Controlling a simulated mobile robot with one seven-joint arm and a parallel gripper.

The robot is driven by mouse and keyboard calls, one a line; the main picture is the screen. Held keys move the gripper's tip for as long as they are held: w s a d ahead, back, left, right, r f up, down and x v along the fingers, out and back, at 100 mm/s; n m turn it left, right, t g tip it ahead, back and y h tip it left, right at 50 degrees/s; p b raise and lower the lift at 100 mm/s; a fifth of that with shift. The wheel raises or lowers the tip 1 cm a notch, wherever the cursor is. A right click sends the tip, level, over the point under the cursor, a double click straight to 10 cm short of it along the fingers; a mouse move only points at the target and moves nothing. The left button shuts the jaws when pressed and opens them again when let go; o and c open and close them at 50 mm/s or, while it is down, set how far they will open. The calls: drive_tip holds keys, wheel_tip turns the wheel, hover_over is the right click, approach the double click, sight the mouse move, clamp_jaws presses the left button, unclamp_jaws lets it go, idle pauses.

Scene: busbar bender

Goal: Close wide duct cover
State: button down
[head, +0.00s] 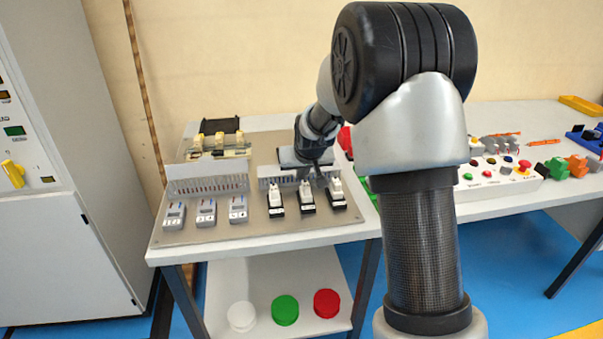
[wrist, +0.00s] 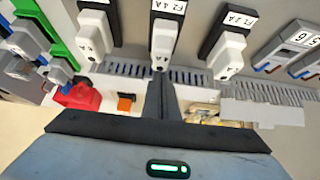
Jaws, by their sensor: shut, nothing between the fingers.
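A slotted grey wiring duct (head: 207,186) lies on the left of the panel, with a plain pale cover strip (head: 207,169) along its back edge, seemingly tilted up. Another slotted duct (head: 272,181) lies to its right, partly hidden by my gripper (head: 318,176). I cannot tell for sure which duct is the wide one. In the wrist view, my gripper (wrist: 159,84) is shut and empty, its fingers over the slotted duct (wrist: 130,71). The pale strip (wrist: 262,112) shows to the right of the fingers, apart from them.
Several black-and-white fuse holders (head: 306,197) and grey meters (head: 205,212) stand in front of the ducts. Yellowish terminal parts (head: 219,144) sit behind. A red part (wrist: 78,97) and an orange block (wrist: 126,103) lie near my fingers. A button box (head: 495,177) stands right.

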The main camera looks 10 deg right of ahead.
drive_tip(key=shift+s+f, duration=0.45)
drive_tip(key=shift+f, duration=0.15)
drive_tip(key=w+r+p+v, duration=0.1)
drive_tip(key=p+v, duration=0.2)
drive_tip(key=v, duration=1.5)
drive_tip(key=s+r+g, duration=0.1)
drive_tip(key=s+r, duration=0.1)
drive_tip(key=s, duration=1.2)
drive_tip(key=s+r+g, duration=0.1)
drive_tip(key=s+r, duration=0.1)
drive_tip(key=s, duration=1.2)
wheel_tip(320, 180, up, 19)
drive_tip(key=p, duration=1.9)
drive_tip(key=shift+d+f, duration=0.2)
drive_tip(key=c, duration=2.5)
unclamp_jaws()
drive_tip(key=shift+s, duration=0.15)
